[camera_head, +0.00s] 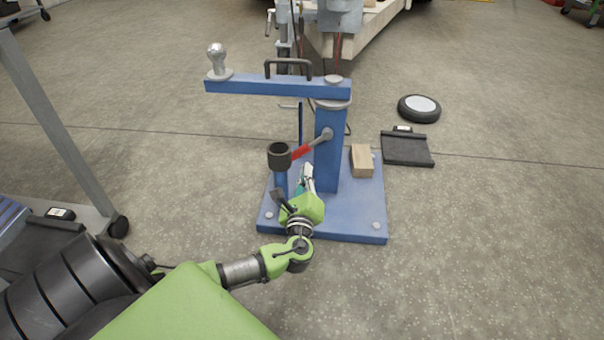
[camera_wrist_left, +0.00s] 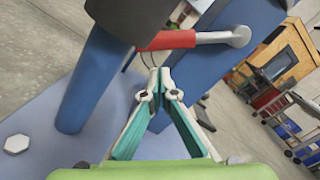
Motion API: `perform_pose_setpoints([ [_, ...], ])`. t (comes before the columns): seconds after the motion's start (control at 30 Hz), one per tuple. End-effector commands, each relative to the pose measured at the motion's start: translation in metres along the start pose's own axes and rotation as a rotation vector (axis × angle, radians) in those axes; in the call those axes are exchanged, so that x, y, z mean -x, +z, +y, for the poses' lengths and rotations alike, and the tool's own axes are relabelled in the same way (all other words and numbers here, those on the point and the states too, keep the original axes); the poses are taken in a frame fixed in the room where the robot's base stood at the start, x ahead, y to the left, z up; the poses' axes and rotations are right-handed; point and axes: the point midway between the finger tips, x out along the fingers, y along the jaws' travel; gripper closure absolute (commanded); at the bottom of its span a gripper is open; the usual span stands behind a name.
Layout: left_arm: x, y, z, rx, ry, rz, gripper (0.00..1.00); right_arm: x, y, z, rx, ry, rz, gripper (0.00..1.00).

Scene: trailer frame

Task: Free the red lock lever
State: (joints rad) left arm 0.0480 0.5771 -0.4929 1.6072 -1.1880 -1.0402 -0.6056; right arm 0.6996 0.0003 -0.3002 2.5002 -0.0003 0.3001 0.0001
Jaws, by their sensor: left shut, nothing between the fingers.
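The red lock lever (camera_head: 302,152) is a metal rod with a red sleeve. It runs from a pivot on the blue upright post (camera_head: 328,165) down to the left, to the black round cup (camera_head: 279,155) on a shorter blue post. In the left wrist view the red sleeve (camera_wrist_left: 172,40) crosses the upper middle, its left end against the dark cup (camera_wrist_left: 125,18). My left gripper (camera_head: 307,170) is just below the lever; its fingertips (camera_wrist_left: 154,74) are together with nothing between them, apart from the red sleeve. My right gripper is not in view.
The stand's blue base plate (camera_head: 350,225) lies on the floor. A blue top arm (camera_head: 280,88) with a ball (camera_head: 217,58) reaches left above the lever. A wooden block (camera_head: 362,160) sits right of the post. A wheel (camera_head: 419,108) lies further right. The front right floor is clear.

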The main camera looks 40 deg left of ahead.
Motion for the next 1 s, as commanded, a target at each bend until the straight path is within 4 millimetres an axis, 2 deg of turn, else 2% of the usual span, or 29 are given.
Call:
perform_pose_setpoints([
  [0.23, -0.004, 0.017, 0.0, 0.001, 0.0, -0.001, 1.0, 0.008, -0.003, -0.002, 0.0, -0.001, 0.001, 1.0],
  [0.63, -0.004, 0.019, 0.0, 0.001, 0.001, 0.0, 1.0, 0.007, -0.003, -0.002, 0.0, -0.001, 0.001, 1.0],
  [1.0, -0.005, 0.034, -0.001, -0.106, -0.004, 0.0, 1.0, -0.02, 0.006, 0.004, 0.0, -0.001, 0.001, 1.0],
])
